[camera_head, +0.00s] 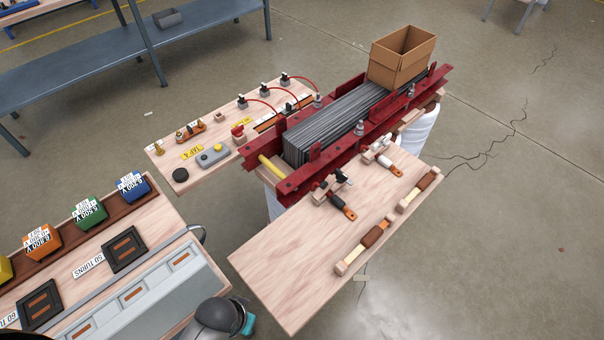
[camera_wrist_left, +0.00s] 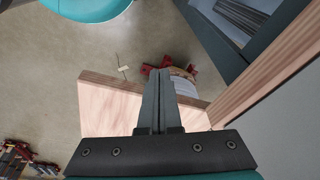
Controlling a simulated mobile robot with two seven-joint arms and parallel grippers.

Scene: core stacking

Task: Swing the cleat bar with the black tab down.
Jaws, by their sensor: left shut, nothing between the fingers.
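In the head view, a clamp-like bar with a black tab (camera_head: 342,177) and an orange-brown handle sits at the near side of the red frame (camera_head: 284,186), by the wooden board (camera_head: 290,262). A similar one with a pale tab (camera_head: 377,147) and orange handle is farther right along the frame. Whether the black-tab bar is raised or lowered is too small to tell. My left gripper (camera_wrist_left: 158,98) shows in the left wrist view, fingers together and empty. Beyond its tips are small red parts and a wooden board edge. My right gripper is not in view.
The frame holds a stack of dark sheets (camera_head: 338,120) and a cardboard box (camera_head: 402,55). A side table (camera_head: 215,150) carries cables and a grey box.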

